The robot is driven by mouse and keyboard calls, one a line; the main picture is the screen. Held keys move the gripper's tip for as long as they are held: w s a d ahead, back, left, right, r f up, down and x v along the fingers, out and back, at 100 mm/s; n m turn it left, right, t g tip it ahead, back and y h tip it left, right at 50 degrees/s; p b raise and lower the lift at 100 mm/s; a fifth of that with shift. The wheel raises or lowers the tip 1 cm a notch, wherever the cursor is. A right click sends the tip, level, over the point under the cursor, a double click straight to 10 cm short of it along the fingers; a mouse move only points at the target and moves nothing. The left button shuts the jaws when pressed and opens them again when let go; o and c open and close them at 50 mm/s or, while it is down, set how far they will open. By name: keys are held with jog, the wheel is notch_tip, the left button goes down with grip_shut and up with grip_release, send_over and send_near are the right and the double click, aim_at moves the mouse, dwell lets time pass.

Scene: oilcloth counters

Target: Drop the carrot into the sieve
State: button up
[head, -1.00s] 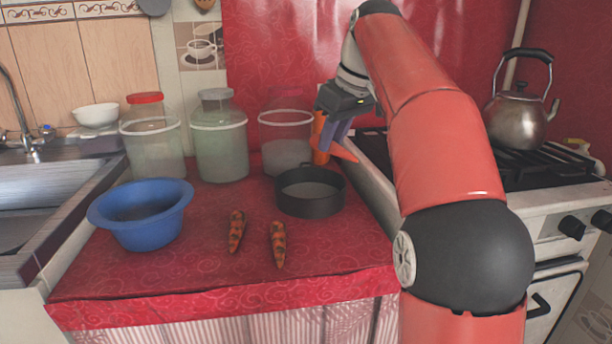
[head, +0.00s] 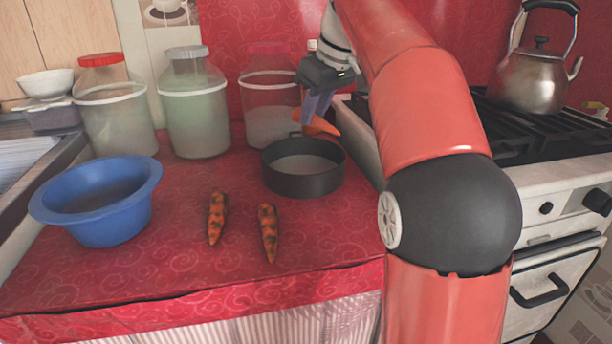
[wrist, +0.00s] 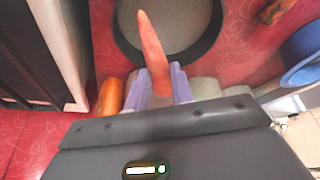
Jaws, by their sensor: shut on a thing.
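My gripper (head: 314,108) is shut on a plain orange carrot (head: 322,126), which also shows between its fingers in the wrist view (wrist: 152,50). The carrot is held in the air above the back right of the sieve (head: 303,182). The sieve is a dark, round, shallow pan with a pale mesh floor and stands on the red counter. In the wrist view the carrot's tip overlaps the sieve's mesh (wrist: 185,22). The sieve looks empty where it shows.
Two dark-spotted carrots (head: 217,218) (head: 268,232) lie in front of the sieve. A blue bowl (head: 105,222) stands at the left. Lidded jars (head: 193,115) line the back. The stove with a kettle (head: 535,78) is at the right. An orange object (wrist: 110,95) shows beside my gripper.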

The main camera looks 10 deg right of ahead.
jog(key=shift+f, duration=0.55)
jog(key=o, duration=1.1)
jog(key=shift+c, duration=0.2)
jog(key=shift+r, duration=0.1)
jog(key=p+v, duration=0.2)
jog(key=v, duration=0.5)
jog(key=shift+s+d+r, duration=0.1)
jog(key=shift+s+r, duration=0.1)
jog(key=shift+r, duration=0.15)
